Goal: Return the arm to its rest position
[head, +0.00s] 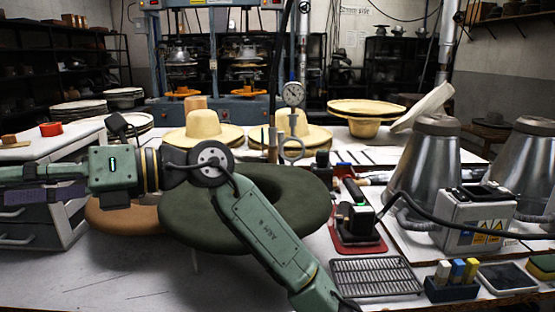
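My green arm (265,225) crosses the front of the view. One part runs in from the left edge to a round dark joint, and another slopes from that joint down to the bottom edge right of centre. The arm passes in front of a large dark green hat (305,200) on the worktable; I cannot tell whether it touches it. My gripper is not recognisable in this frame, so its opening and anything in it cannot be seen.
A brown hat (125,217) lies left of the green one. Straw hats (203,128) stand behind. At right are metal cones (426,165), a grey control box (474,217), a red-based tool (357,232) and a metal grate (376,277). The front-left tabletop (130,275) is clear.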

